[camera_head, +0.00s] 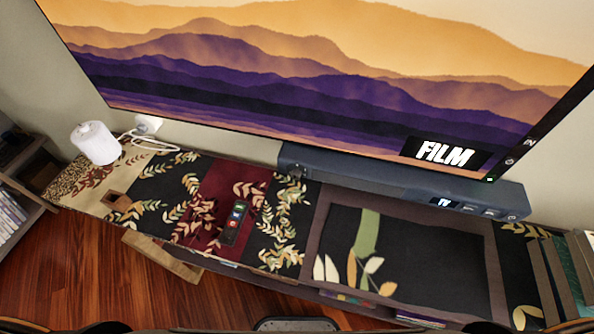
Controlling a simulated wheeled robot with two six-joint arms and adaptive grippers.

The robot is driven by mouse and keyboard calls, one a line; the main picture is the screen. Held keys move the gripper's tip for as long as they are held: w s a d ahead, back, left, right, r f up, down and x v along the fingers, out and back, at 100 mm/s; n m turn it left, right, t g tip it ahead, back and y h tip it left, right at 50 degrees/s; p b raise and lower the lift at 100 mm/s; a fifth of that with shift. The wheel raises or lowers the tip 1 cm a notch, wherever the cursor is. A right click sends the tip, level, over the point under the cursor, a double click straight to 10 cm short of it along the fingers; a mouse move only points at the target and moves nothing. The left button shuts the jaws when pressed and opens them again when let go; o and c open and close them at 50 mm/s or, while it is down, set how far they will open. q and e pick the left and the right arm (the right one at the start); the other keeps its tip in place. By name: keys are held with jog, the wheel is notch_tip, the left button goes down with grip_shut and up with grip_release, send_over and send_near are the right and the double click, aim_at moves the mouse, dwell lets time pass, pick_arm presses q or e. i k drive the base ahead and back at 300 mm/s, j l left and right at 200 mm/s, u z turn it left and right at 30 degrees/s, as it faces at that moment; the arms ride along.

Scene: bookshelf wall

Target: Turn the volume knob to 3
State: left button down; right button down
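A long dark blue-grey soundbar (400,184) lies on the cabinet just below the screen. Near its left end is a small dark round shape (297,170) that could be a knob; its setting is too small to read. At its right end is a lit "TV" label (445,203), with smaller marks and a small round mark beside it. I cannot tell for sure which part is the volume knob, and no number 3 can be read. Neither of my grippers shows in the head view.
A large screen (330,70) showing mountains and "FILM" stands behind the soundbar. A dark remote (235,222) lies on the patterned cabinet top. A white cylinder (95,143) stands at left, with a white cable nearby. Books (567,275) stand at right.

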aim_at(296, 174)
jog(key=j+z, duration=0.2)
jog(key=j, duration=0.4)
jog(key=j+z, duration=0.15)
jog(key=j, duration=0.4)
jog(key=k+j+z, duration=0.2)
jog(key=j, duration=0.35)
jog(key=i+j, duration=0.05)
